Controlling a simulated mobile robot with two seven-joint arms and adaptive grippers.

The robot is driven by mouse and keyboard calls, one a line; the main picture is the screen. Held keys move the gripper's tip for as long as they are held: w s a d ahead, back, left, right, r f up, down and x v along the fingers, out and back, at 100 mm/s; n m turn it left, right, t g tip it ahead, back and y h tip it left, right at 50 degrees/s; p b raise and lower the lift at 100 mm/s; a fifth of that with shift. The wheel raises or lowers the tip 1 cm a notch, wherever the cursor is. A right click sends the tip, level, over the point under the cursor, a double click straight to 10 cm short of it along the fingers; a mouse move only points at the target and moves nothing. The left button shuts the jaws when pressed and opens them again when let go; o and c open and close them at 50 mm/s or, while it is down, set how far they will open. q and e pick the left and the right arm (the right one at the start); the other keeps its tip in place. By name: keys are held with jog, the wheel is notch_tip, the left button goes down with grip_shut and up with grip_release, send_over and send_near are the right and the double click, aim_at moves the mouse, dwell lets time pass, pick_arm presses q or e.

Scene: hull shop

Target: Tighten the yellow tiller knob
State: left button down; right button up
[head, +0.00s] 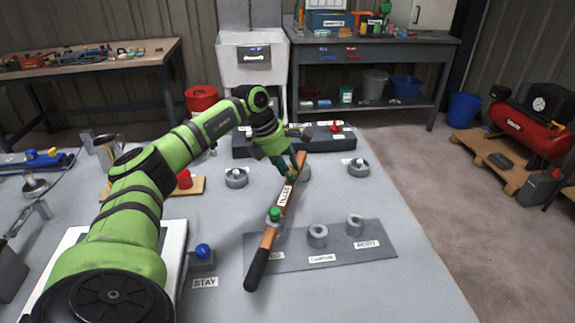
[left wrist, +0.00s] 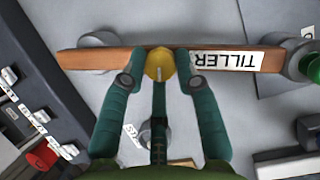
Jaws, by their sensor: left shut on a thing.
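The wooden tiller (head: 268,240) lies aslant on the table, with a black grip at its near end and a TILLER label. The left wrist view shows its bar (left wrist: 100,59) running across. The yellow tiller knob (left wrist: 160,64) sits on the bar beside the label, between the fingertips of my left gripper (left wrist: 160,75). The fingers are shut on it from both sides. In the head view my left gripper (head: 291,168) is down at the tiller's far part and mostly hides the knob. A green knob (head: 274,214) stands at the tiller's nearer part. My right gripper is not in view.
A grey plate (head: 335,260) with ring posts lies under the tiller's near part. A blue knob (head: 202,250) stands by a STAY label. Round grey fittings (head: 236,179) (head: 359,168) stand on either side, and a dark rack (head: 320,139) behind. The table's right side is clear.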

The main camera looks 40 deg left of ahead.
pick_arm(q)
jog(key=shift+w+r, duration=0.15)
jog(key=shift+r, duration=0.1)
dwell(0.3)
jog(key=c, duration=0.9)
grip_release()
jog(key=shift+c, duration=0.2)
jog(key=shift+f, duration=0.1)
jog(key=v, duration=1.2)
